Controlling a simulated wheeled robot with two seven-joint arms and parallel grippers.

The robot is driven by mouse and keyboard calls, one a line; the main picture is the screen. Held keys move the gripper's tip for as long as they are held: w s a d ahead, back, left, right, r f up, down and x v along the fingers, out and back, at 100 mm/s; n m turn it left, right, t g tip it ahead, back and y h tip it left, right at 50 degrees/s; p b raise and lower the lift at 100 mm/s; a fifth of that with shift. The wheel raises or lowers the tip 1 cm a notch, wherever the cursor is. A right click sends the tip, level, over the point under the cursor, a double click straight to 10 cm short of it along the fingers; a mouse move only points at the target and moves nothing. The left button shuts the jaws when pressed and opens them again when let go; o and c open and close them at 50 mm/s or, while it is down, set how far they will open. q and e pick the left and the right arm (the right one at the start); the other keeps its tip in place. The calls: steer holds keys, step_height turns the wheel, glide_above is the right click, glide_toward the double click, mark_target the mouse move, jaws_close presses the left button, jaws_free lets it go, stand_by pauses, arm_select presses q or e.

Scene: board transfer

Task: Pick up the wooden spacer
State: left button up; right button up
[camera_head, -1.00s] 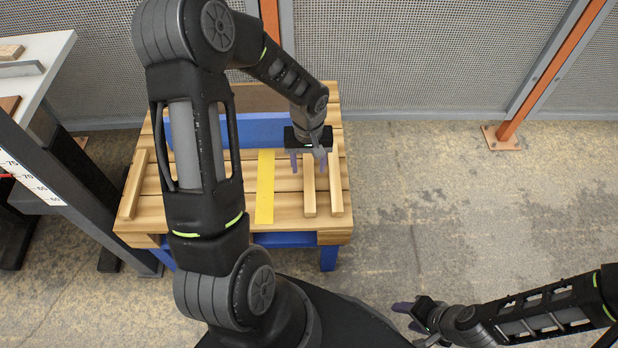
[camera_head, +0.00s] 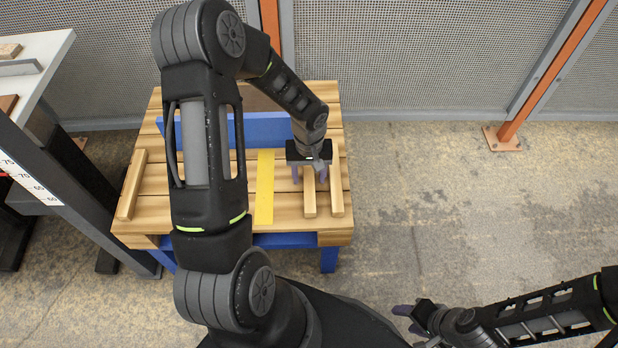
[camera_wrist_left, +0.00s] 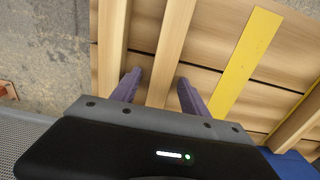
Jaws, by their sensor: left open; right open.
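Several pale wooden spacers lie on the slatted wooden top of a low stand. One wooden spacer (camera_head: 309,197) is directly below my left gripper (camera_head: 311,176). In the left wrist view, my left gripper (camera_wrist_left: 160,92) is open, with one purple finger on each side of that spacer (camera_wrist_left: 174,40). I cannot tell whether the fingers touch it. A second spacer (camera_head: 336,190) lies parallel just to the right, and also shows in the left wrist view (camera_wrist_left: 112,45). A third spacer (camera_head: 132,185) lies at the left edge. My right gripper (camera_head: 407,318) is open and empty, away from the stand.
The slatted top (camera_head: 286,205) carries a flat yellow strip (camera_head: 264,190) left of the gripped-over spacer, and a blue board (camera_head: 262,127) at the back. A grey-legged table (camera_head: 45,55) stands at left. A mesh fence (camera_head: 420,55) is behind. Floor to the right is clear.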

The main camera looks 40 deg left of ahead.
arm_select(q)
steer(key=shift+c, duration=0.3)
jaws_close()
stand_by(0.3)
